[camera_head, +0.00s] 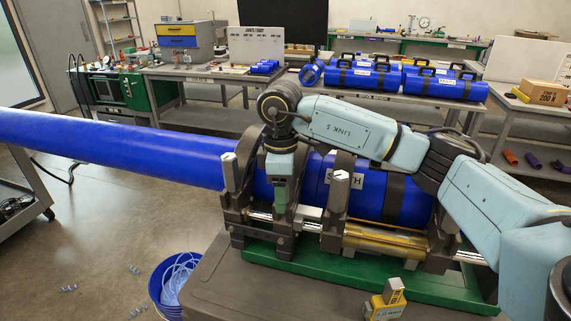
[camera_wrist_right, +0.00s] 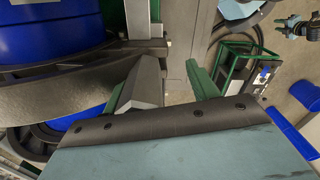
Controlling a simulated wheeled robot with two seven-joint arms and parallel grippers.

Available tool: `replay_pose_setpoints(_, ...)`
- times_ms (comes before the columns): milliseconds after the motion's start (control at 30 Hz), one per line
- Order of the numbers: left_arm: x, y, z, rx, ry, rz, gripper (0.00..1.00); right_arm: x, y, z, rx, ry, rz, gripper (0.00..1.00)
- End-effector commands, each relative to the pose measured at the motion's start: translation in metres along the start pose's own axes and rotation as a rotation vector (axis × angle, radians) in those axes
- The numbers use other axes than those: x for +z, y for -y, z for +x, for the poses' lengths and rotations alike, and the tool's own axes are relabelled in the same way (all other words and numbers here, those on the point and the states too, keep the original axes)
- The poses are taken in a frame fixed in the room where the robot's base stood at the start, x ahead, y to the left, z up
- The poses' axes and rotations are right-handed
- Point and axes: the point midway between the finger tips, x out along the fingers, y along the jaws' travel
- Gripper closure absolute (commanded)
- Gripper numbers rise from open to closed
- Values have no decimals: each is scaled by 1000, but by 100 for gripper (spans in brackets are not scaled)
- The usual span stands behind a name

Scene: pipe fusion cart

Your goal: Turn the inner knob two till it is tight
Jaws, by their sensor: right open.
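The blue pipe (camera_head: 130,150) runs through a clamp machine with dark clamp rings. A grey faceted knob (camera_head: 228,172) stands upright on the left clamp, and another grey knob (camera_head: 341,178) stands on the clamp to its right. My right gripper (camera_head: 281,204) points down between these two knobs in the head view. In the wrist view my right gripper (camera_wrist_right: 160,85) has its green fingers apart. A grey faceted knob (camera_wrist_right: 146,82) shows there by the left finger; contact is unclear. I cannot tell which knob is inner knob two. A small dark gripper-like part (camera_wrist_right: 293,25), possibly my left gripper, shows at top right.
The machine has a green base (camera_head: 275,259) on a grey cart (camera_head: 210,292). A yellow and grey block (camera_head: 386,302) stands at the cart's front. A blue bucket (camera_head: 177,285) with coiled strips is on the floor. Benches with blue cylinders (camera_head: 360,80) stand behind.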

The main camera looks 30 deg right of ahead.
Motion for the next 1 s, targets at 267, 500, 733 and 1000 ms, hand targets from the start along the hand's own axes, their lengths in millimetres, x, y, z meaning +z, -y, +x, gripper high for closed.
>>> replay_pose_setpoints(267, 0, 0, 0, 0, 0, 0, 64, 3, -12, -6, 35, -14, 25, 15)
replay_pose_setpoints(500, 0, 0, 0, 0, 0, 0, 64, 3, -13, -8, 36, -16, 24, 17)
replay_pose_setpoints(733, -1, 0, -12, 0, 0, 0, 64, 3, -13, -22, 36, -16, 24, 12)
replay_pose_setpoints(1000, -3, 0, -40, 0, 0, 0, 64, 4, -12, -55, 35, -13, 25, 0)
